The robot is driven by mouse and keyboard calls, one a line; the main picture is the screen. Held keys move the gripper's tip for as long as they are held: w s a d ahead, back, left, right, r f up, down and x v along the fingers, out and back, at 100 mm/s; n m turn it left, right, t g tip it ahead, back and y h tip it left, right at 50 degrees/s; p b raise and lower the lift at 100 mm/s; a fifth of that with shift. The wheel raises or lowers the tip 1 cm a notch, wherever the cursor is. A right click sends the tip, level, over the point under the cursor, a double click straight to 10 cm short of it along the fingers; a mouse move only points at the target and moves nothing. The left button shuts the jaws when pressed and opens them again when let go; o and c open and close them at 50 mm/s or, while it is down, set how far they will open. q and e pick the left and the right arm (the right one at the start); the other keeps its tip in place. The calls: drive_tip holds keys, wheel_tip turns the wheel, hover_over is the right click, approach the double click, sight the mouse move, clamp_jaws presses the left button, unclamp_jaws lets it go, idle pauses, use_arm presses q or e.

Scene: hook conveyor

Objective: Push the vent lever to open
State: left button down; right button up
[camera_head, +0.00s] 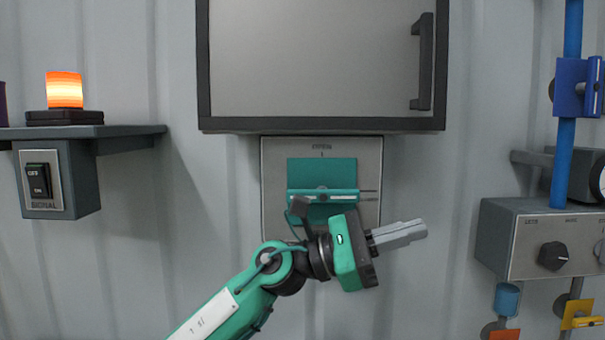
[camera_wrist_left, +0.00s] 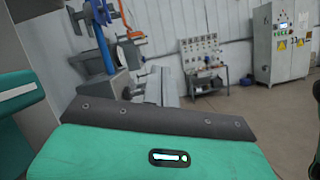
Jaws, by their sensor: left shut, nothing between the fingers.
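The vent panel (camera_head: 270,150) is a grey plate on the wall below a cabinet, marked OPEN at its top. On it is a teal plate with a teal lever bar (camera_head: 340,193) lying level across two slots. My left gripper (camera_head: 424,230) is in front of the panel's lower right, with its grey fingers shut, empty and pointing right. My left wrist hides the lower part of the panel. I cannot tell the gap between wrist and lever. In the left wrist view a teal edge (camera_wrist_left: 20,90) shows at the left. My right gripper is not in view.
A cabinet (camera_head: 320,60) with a dark frame and handle hangs above. At the left, a shelf (camera_head: 130,130) holds a lit orange lamp (camera_head: 64,90), with a signal switch (camera_head: 39,182) below. At the right are a knob box (camera_head: 525,245) and a blue pipe (camera_head: 566,150).

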use_arm(q)
drive_tip(key=a+r+m+t+y, duration=1.1)
drive_tip(key=a+r+y, duration=0.3)
drive_tip(key=r+y, duration=0.4)
drive_tip(key=m+y, duration=0.1)
drive_tip(key=y, duration=0.2)
drive_tip(key=shift+a+r+t+y, duration=0.25)
drive_tip(key=shift+t+y, duration=0.05)
